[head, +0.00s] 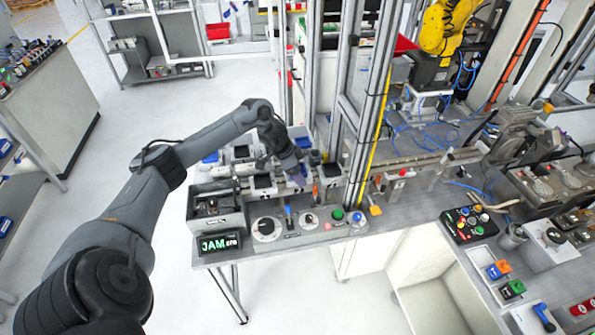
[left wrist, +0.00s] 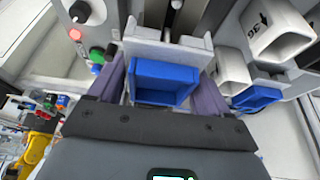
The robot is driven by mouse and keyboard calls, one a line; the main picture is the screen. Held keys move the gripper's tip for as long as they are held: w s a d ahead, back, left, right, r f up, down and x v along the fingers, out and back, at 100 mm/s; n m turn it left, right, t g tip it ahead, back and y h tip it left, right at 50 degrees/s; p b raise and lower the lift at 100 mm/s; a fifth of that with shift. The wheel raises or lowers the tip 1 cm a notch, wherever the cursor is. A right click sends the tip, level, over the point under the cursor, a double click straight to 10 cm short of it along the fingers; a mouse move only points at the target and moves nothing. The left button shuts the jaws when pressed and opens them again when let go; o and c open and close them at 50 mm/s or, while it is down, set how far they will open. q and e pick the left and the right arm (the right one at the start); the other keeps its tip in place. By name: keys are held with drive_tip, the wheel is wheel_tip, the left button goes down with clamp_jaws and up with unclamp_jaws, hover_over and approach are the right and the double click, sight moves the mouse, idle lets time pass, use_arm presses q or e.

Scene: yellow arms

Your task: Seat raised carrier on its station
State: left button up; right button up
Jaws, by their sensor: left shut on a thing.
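My left gripper (head: 297,174) is over the bench-top line, behind the control panel. In the left wrist view its two purple fingers (left wrist: 160,82) close on either side of a light grey carrier (left wrist: 168,50) that holds a blue open box (left wrist: 162,80). Rails and a dark slot lie just beyond the carrier. In the head view the arm mostly hides the carrier. I cannot tell whether it is raised or resting on its station. My right gripper is not in view.
A panel with knobs, a green button (head: 338,214) and a display reading JAM (head: 219,244) stands in front. A grey bin (head: 216,207) is at the left. Other carriers with dark boxes (head: 263,182) sit close by. Metal frame posts (head: 366,130) rise to the right. In the wrist view, a white block marked 36 (left wrist: 270,30) is nearby.

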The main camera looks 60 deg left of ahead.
use_arm(q)
drive_tip(key=shift+f, duration=0.25)
idle(0.3)
drive_tip(key=shift+f, duration=0.15)
drive_tip(key=shift+f+p, duration=0.4)
drive_tip(key=shift+p, duration=0.05)
idle(0.6)
drive_tip(key=o, duration=1.2)
drive_tip(key=shift+r, duration=0.15)
